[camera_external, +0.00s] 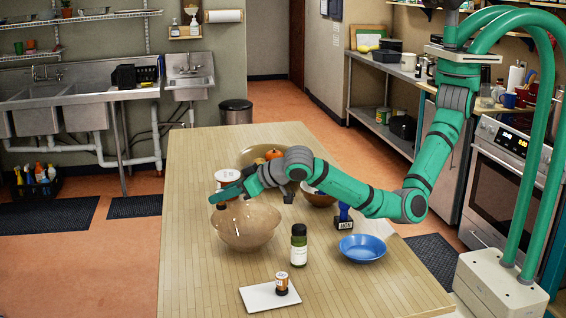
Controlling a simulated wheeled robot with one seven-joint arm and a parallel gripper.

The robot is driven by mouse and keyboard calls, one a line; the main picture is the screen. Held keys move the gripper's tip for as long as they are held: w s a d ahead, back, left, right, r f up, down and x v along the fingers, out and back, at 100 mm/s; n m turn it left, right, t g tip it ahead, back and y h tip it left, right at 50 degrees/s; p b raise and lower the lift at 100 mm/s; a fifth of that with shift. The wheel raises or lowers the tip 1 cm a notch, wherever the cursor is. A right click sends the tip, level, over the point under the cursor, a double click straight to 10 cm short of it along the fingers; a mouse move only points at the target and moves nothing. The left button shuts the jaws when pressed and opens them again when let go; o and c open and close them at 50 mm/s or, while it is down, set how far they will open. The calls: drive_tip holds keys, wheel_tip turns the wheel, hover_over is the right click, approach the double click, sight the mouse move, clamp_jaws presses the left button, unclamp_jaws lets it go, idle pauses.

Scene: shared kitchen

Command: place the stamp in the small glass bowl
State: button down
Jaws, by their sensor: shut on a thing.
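My gripper (220,200) is at the left end of the teal arm, over the left rim of a large amber, see-through bowl (246,228). It is shut on a small dark brownish thing, mostly hidden and too small to identify. A blue-handled stamp (344,222) with a black, lettered base stands upright on the table right of the bowl, apart from my gripper. I cannot tell for sure which bowl is the small glass one; the amber one looks like glass.
A dark green bottle (299,246) and a blue bowl (362,248) stand in front. A white tray (258,298) holds a small orange-labelled bottle (282,284). Behind the arm are a white tub (226,176), a pumpkin-like thing (273,153) and a brown bowl (318,198). The table's left front is clear.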

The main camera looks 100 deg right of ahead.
drive_tip(key=c, duration=1.5)
unclamp_jaws()
drive_tip(key=shift+f, duration=0.15)
drive_tip(key=shift+o, duration=0.2)
drive_tip(key=shift+s, duration=0.1)
drive_tip(key=v, duration=1.2)
